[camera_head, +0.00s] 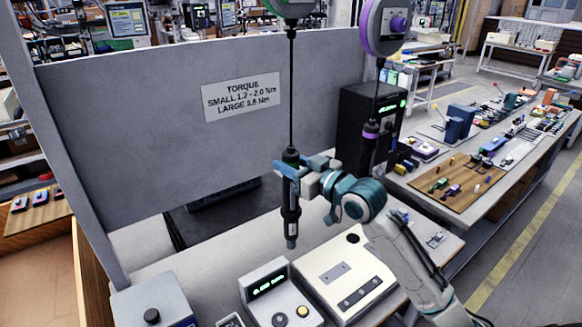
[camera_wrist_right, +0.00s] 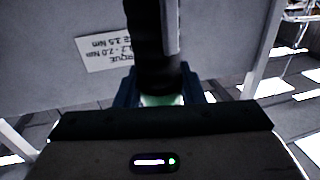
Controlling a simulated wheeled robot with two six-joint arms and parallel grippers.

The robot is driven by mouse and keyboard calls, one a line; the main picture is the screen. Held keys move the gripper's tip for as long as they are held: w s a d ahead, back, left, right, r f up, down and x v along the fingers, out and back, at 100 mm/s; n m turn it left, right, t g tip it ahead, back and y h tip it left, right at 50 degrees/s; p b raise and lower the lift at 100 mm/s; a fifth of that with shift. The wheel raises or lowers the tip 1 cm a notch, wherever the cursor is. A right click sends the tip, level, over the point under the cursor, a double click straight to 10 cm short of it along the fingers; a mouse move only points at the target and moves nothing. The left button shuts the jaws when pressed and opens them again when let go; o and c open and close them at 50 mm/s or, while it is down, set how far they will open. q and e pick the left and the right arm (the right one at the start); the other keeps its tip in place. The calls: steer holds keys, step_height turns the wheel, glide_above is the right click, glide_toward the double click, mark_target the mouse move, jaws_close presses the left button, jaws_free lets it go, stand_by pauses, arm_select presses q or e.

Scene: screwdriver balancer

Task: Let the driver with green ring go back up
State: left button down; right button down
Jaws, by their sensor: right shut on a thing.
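The driver with the green ring (camera_head: 291,212) hangs upright on a dark cable under the green balancer reel (camera_head: 291,6). My right gripper (camera_head: 290,170) is shut on this driver near its top, and the driver's tip is above the bench. In the right wrist view the dark driver body (camera_wrist_right: 152,45) stands between the fingers, with a green glow at its lower end. The driver with the purple ring (camera_head: 370,140) hangs to the right under the purple reel (camera_head: 382,24). My left gripper is not in view.
A grey panel with a torque sign (camera_head: 240,96) stands behind. A display box (camera_head: 278,296) and a pale unit with buttons (camera_head: 343,275) sit on the bench below the driver. A black box (camera_head: 354,130) stands close behind the purple-ringed driver.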

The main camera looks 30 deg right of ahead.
jaws_free()
stand_by(0.6)
stand_by(0.3)
